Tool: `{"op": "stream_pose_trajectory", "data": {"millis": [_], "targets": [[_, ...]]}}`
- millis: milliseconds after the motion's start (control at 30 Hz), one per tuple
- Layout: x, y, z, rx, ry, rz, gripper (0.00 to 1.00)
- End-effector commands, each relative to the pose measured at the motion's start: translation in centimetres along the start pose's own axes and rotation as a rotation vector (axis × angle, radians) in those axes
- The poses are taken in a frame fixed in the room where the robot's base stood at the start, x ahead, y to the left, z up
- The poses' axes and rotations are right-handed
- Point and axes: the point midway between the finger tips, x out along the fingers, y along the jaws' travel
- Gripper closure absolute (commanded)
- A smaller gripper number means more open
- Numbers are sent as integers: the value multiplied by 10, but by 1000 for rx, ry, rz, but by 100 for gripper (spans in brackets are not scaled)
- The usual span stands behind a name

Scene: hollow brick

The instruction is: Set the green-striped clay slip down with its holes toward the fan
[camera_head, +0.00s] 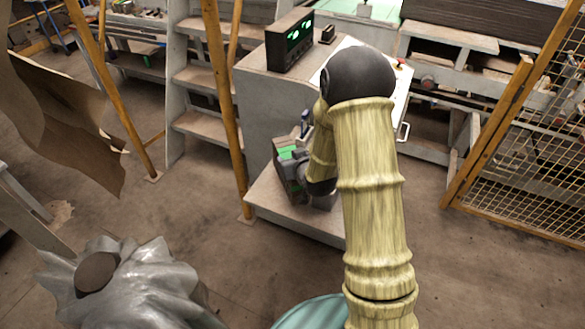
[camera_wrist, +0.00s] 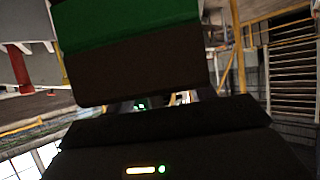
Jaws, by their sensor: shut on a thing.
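The green-striped clay slip (camera_head: 288,170) shows in the head view as a dark block with bright green bands, just over the low grey step of the console. My gripper (camera_head: 303,160) is shut on it, at the end of my arm. In the wrist view the slip (camera_wrist: 140,65) fills the upper middle, with a dark brown face and a green band. I cannot make out its holes, and I cannot tell whether it touches the step. I cannot identify a fan for certain.
The low step (camera_head: 290,212) has a bare front part. Behind it rises the grey console (camera_head: 262,110) with a green-lit display (camera_head: 290,42). A yellow post (camera_head: 226,110) stands close at left, and a mesh fence (camera_head: 530,160) at right. A grey metal lump (camera_head: 140,285) is at lower left.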

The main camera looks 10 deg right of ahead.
Motion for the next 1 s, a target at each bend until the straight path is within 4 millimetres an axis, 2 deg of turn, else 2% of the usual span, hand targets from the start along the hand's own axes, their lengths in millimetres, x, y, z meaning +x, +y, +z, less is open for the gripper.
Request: {"op": "stream_pose_trajectory", "data": {"millis": [167,500,967,1000], "targets": [[3,-1,4,-1,3,-2,73],[19,0,32,-1,4,0,73],[22,0,38,-1,6,0,73],[21,0,40,0,0,0,40]]}}
